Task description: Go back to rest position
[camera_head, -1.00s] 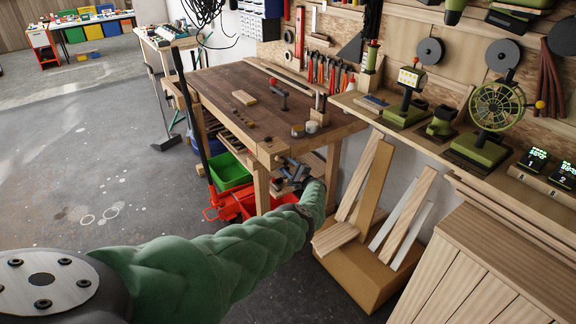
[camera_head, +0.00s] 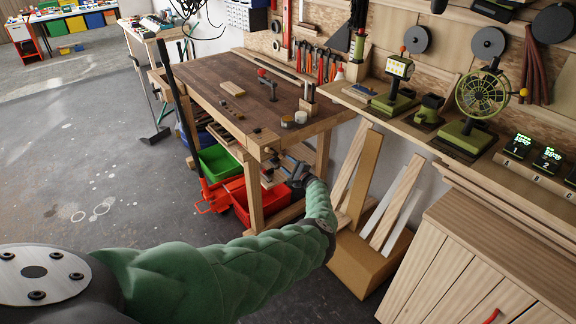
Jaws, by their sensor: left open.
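My left arm, in a green padded sleeve, reaches from the lower left toward the wooden workbench. My left gripper (camera_head: 280,166) is at its far end, in front of the near right side of the workbench (camera_head: 215,80), below the top. It is small in the view; its jaws are open and nothing shows held in them. My right gripper is not in view.
A red crate (camera_head: 235,200) and a green crate (camera_head: 218,163) stand under the bench. A cardboard box (camera_head: 357,265) with upright planks stands right of my left arm. A wooden cabinet (camera_head: 455,255) is at the lower right. The grey floor (camera_head: 80,170) at left is clear.

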